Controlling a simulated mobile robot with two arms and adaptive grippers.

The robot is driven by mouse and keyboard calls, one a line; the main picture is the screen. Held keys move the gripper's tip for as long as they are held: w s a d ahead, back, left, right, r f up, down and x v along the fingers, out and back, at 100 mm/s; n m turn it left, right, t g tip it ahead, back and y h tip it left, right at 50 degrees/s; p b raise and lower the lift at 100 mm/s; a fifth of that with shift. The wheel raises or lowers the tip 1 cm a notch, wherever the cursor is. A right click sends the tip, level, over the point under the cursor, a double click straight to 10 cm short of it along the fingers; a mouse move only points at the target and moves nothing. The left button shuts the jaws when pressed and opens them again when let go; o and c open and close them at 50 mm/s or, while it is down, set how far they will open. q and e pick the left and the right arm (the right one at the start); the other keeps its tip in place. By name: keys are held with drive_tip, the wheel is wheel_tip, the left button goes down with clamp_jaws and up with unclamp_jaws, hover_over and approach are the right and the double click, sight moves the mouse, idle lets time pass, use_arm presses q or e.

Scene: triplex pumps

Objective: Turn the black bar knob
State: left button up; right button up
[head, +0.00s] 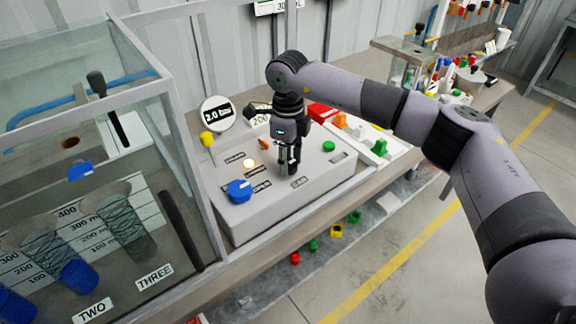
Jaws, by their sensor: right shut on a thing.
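A light grey control box (310,198) stands on the bench in the head view. My right gripper (289,170) points down onto the middle of its top, with its fingers closed together around a small dark thing. This seems to be the black bar knob, but the fingers hide most of it and I cannot tell its angle. My left gripper is out of view.
A blue knob (239,191), a lit button (250,163), an orange switch (264,145) and a green button (328,146) are near the gripper. A yellow-tipped lever (207,140) stands behind. A framed clear tank (75,130) rises at left.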

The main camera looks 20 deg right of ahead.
sight(289, 164)
drive_tip(key=n+b, duration=0.2)
drive_tip(key=n, duration=0.2)
drive_tip(key=shift+n, duration=0.3)
drive_tip(key=n+b, duration=0.1)
drive_tip(key=n, duration=0.2)
drive_tip(key=shift+n+b, duration=0.3)
drive_tip(key=shift+b, duration=0.05)
drive_tip(key=n+b, duration=0.1)
drive_tip(key=n, duration=0.3)
drive_tip(key=shift+n, duration=0.3)
drive_tip(key=shift+r+n, duration=0.15)
drive_tip(key=shift+n, duration=1.85)
drive_tip(key=shift+b, duration=0.3)
drive_tip(key=o, duration=1.1)
drive_tip(key=shift+s, duration=0.1)
drive_tip(key=shift+o, duration=0.2)
wheel_tip(289, 164, up, 12)
